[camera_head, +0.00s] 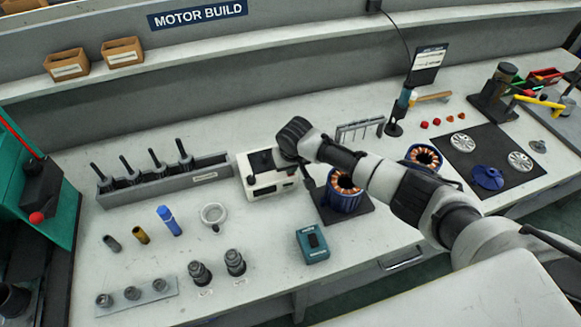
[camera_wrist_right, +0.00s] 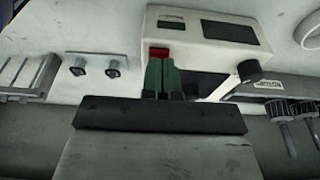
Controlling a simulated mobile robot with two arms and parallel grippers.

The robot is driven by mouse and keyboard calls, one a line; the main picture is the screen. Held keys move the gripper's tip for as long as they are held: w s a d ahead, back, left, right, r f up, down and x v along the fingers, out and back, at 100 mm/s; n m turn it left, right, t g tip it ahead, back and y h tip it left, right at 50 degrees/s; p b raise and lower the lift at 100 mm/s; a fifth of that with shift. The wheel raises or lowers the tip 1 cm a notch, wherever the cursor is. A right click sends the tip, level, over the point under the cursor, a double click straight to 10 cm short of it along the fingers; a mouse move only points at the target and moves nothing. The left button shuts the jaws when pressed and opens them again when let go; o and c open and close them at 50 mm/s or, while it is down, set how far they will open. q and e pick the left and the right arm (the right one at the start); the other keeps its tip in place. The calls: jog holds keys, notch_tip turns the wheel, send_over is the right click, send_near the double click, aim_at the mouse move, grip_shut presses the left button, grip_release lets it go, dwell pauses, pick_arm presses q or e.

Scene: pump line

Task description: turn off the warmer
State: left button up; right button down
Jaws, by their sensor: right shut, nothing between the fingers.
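The warmer (camera_head: 258,184) is a white box on the bench, right of the grey tool rack. In the right wrist view the warmer (camera_wrist_right: 195,50) shows a red switch (camera_wrist_right: 158,52), a dark display and a black knob (camera_wrist_right: 250,70). My right gripper (camera_head: 282,164) reaches over the warmer from the right, partly hidden by its own wrist. In the wrist view its green fingertips (camera_wrist_right: 163,66) are shut and empty, right at the red switch and covering part of it. Whether they touch it I cannot tell. My left gripper is not in view.
The tool rack (camera_head: 175,182) with several black-handled tools stands close left of the warmer. A blue motor stator (camera_head: 342,198) on a dark plate stands right of it. A teal box (camera_head: 312,246) lies in front. Bare bench lies between the front parts.

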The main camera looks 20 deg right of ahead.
jog(key=shift+w+f, duration=0.15)
jog(key=shift+w, duration=0.25)
jog(key=shift+w+b, duration=0.3)
jog(key=shift+w, duration=0.05)
jog(key=shift+r, duration=0.35)
jog(key=shift+w, duration=0.1)
jog(key=shift+r, duration=0.15)
jog(key=p+v, duration=0.4)
jog(key=p, duration=0.1)
jog(key=shift+w+r, duration=0.15)
jog(key=shift+r, duration=0.2)
jog(key=shift+s+a+r+b, duration=0.1)
jog(key=shift+s+b, duration=0.3)
jog(key=shift+s, duration=0.15)
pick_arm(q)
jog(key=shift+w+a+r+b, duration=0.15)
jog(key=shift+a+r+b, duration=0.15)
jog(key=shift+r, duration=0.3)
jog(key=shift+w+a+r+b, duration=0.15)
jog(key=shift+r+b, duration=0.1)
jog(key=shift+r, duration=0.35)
pick_arm(e)
jog(key=s+r, duration=0.4)
jog(key=r, duration=0.3)
jog(key=shift+s+d, duration=0.2)
jog(key=shift+s, duration=0.05)
